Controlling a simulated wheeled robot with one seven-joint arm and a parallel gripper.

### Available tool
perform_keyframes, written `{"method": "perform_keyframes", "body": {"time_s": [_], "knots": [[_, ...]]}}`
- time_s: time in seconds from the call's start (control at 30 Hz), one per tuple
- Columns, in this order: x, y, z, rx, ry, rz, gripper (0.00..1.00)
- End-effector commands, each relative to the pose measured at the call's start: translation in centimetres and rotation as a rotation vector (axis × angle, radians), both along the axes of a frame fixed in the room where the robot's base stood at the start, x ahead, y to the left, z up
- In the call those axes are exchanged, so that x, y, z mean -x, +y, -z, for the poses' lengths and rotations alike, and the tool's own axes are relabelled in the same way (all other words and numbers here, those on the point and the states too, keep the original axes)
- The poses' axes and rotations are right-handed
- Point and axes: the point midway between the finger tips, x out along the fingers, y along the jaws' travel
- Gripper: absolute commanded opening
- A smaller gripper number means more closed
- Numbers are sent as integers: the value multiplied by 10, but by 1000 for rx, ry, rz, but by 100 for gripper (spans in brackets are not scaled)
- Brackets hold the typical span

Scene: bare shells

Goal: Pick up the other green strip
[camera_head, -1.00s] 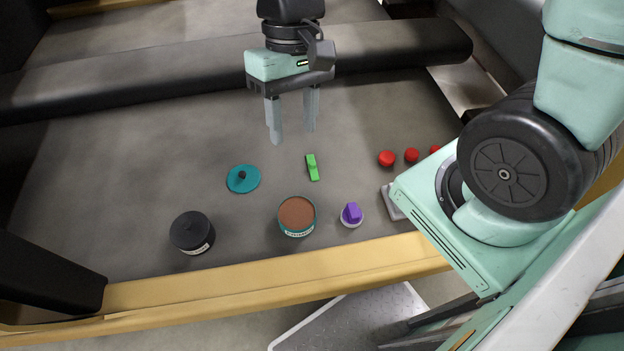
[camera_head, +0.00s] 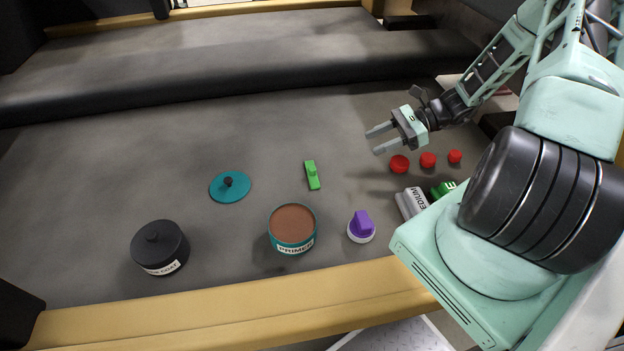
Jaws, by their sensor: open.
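A small bright green strip (camera_head: 312,175) lies alone on the grey surface near the middle of the view, with a raised knob on it. A second green piece (camera_head: 442,189) lies at the right beside the grey block lettered "EDIUM", partly hidden by my arm's base. My gripper (camera_head: 372,141) is open and empty, above the surface to the right of the lone green strip, with its fingers pointing left. It is apart from both green pieces.
An open teal "PRIMER" tin (camera_head: 292,228), a teal lid (camera_head: 230,187), a black lidded tin (camera_head: 160,247) and a purple-topped piece (camera_head: 361,226) stand around the strip. Three red pieces (camera_head: 428,160) lie below my gripper. A yellow edge (camera_head: 230,318) runs along the front.

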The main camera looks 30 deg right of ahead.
Motion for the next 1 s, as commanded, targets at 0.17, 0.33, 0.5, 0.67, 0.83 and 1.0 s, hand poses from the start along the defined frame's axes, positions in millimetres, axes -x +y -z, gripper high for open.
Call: {"method": "perform_keyframes", "body": {"time_s": [0.17,0.33,0.5,0.67,0.83,1.0], "knots": [[-9,21,12,-8,2,7,45],[-22,52,26,-8,1,6,45],[-33,81,39,-6,1,6,45],[-41,97,46,-5,2,7,45],[-44,106,49,-5,0,5,45],[-52,129,57,-6,1,5,45]]}}
